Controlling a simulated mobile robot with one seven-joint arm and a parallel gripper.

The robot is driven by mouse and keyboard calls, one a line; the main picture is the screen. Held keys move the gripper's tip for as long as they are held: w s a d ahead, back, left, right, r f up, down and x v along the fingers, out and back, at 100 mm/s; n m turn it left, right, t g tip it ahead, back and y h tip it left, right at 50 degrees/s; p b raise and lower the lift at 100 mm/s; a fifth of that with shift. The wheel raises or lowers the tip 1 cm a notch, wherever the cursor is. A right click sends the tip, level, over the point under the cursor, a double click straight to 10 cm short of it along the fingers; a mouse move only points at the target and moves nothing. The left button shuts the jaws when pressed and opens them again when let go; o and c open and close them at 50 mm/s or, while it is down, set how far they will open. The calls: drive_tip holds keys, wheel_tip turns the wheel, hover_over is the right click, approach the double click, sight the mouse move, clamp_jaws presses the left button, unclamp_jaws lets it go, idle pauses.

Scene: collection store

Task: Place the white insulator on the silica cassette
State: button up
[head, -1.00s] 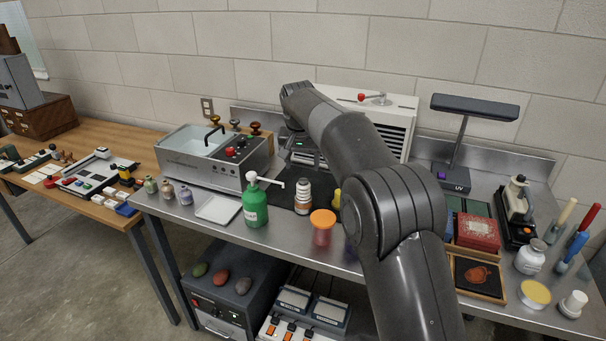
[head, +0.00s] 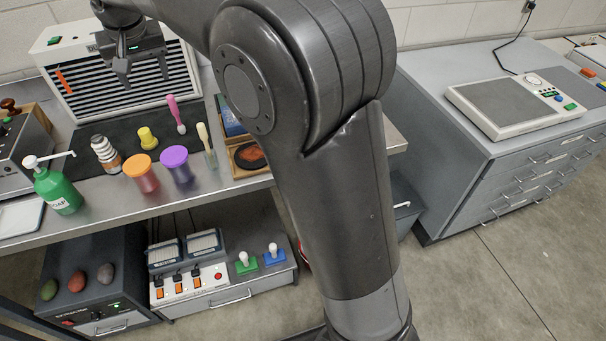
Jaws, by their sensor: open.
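My gripper (head: 143,76) is open and empty, fingers pointing down, in front of the louvred unit and above and beyond the insulator. The two are apart. A flat white tray-like piece (head: 18,217) lies at the left bench edge; I cannot tell whether it is the silica cassette. No other cassette is clearly identifiable.
A green soap bottle (head: 58,190), orange-lidded jar (head: 141,174), purple-lidded jar (head: 177,166) and yellow piece (head: 147,138) crowd the bench. The louvred unit (head: 75,80) stands behind the dark mat (head: 100,128). A grey cabinet (head: 480,165) with a scale stands right.

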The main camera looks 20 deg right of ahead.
drive_tip(key=s+d+r+m+t, duration=0.1)
drive_tip(key=s+d, duration=1.4)
drive_tip(key=d, duration=0.3)
drive_tip(key=s+d+f, duration=0.4)
drive_tip(key=s, duration=0.4)
drive_tip(key=s+d+f+m+t+h, duration=0.1)
drive_tip(key=s+d+f, duration=0.2)
drive_tip(key=s, duration=0.5)
drive_tip(key=shift+d+f, duration=0.35)
drive_tip(key=shift+f, duration=0.55)
drive_tip(key=shift+o, duration=0.5)
drive_tip(key=shift+s, duration=0.1)
